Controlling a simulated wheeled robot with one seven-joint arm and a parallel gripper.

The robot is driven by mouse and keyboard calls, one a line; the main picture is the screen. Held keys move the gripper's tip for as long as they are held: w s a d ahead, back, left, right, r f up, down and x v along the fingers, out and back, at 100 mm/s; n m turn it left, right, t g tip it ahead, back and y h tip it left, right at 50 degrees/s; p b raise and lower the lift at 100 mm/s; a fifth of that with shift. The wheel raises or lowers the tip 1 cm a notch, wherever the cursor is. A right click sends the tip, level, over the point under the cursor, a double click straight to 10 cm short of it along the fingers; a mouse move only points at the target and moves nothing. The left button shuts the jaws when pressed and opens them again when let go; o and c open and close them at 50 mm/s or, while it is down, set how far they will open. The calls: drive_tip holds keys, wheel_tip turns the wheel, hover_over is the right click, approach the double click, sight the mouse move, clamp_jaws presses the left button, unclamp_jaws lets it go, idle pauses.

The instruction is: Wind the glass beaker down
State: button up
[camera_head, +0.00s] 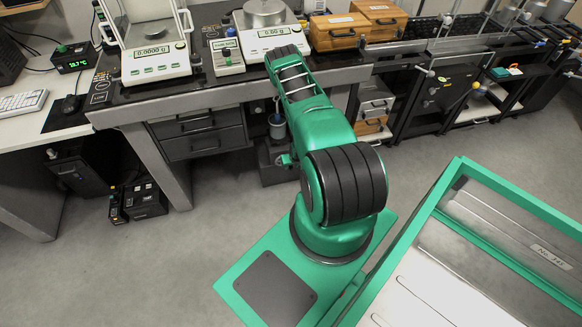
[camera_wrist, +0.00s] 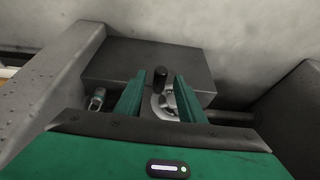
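A small glass beaker (camera_head: 277,121) with bluish contents appears under the weighing table, above a dark box-like stand (camera_head: 272,165); my arm partly hides both. In the wrist view a dark box (camera_wrist: 120,60) carries a metal crank wheel (camera_wrist: 168,100) with an upright black handle (camera_wrist: 160,78). My gripper (camera_wrist: 160,79) is open, with its two green fingers on either side of the handle. Gaps show beside the handle, and I cannot tell any contact. The beaker is not clearly visible in the wrist view. My arm hides most of the gripper in the head view.
The weighing table (camera_head: 215,101) with balances stands above the stand, and its drawer unit (camera_head: 205,143) is to the left. A small metal fitting (camera_wrist: 97,99) is left of the fingers. Grey side panels flank the space. The floor in front is clear.

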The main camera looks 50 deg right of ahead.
drive_tip(key=shift+w+f, duration=0.1)
drive_tip(key=shift+f, duration=0.05)
clamp_jaws()
drive_tip(key=shift+w+a+h, duration=0.1)
drive_tip(key=shift+h, duration=0.2)
drive_tip(key=shift+a+r+n+g+h, duration=0.2)
drive_tip(key=shift+r+n+g+h, duration=0.1)
drive_tip(key=shift+g+h, duration=0.3)
drive_tip(key=g+h, duration=0.1)
drive_tip(key=h, duration=0.1)
drive_tip(key=a+r+n+g+h, duration=0.1)
drive_tip(key=h, duration=0.2)
drive_tip(key=w+n+g+h, duration=0.1)
drive_tip(key=h, duration=0.2)
drive_tip(key=shift+a+r+g, duration=0.25)
drive_tip(key=shift+a+g, duration=0.15)
drive_tip(key=shift+w+a+h, duration=0.1)
drive_tip(key=shift+h, duration=0.2)
